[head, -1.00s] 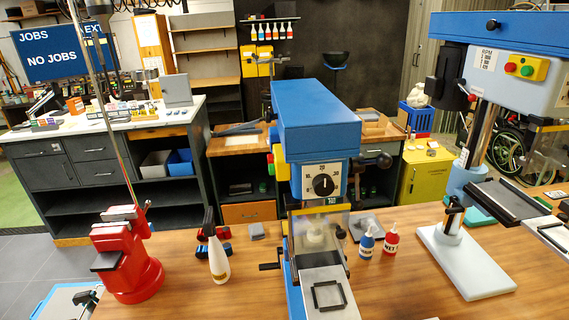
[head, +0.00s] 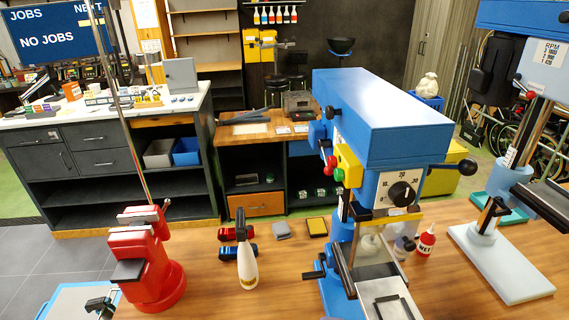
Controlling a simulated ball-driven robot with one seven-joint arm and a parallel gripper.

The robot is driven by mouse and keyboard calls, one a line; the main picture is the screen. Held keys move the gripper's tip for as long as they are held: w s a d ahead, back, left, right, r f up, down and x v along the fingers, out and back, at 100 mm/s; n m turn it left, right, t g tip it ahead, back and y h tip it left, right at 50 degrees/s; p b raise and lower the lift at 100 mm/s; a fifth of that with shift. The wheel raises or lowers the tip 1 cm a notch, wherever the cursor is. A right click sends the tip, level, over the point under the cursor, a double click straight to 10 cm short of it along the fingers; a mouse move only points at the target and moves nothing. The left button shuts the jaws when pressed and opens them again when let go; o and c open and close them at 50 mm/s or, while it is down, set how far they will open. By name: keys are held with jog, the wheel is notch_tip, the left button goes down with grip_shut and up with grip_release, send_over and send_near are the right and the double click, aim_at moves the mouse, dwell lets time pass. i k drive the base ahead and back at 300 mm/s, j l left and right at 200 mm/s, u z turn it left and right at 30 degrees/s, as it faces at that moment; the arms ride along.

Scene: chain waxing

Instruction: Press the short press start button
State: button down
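The short press (head: 385,110) is the blue machine in the middle of the bench, with a dial (head: 402,192) on its front. A yellow switch box (head: 349,166) sits on its left side. A green button (head: 339,175) and red button (head: 331,162) stick out from the box toward the left, seen nearly edge-on. I take the green one as the start button; I see no label on it. My gripper is not in view, and nothing is seen touching the buttons.
A taller blue press (head: 524,95) stands at right, its head cut off by the frame. A red vise (head: 142,265), a white bottle (head: 247,264) and a red bottle (head: 426,241) stand on the wooden bench.

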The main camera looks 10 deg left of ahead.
aim_at(339, 173)
jog(key=i+u, duration=0.4)
jog(key=i, duration=0.5)
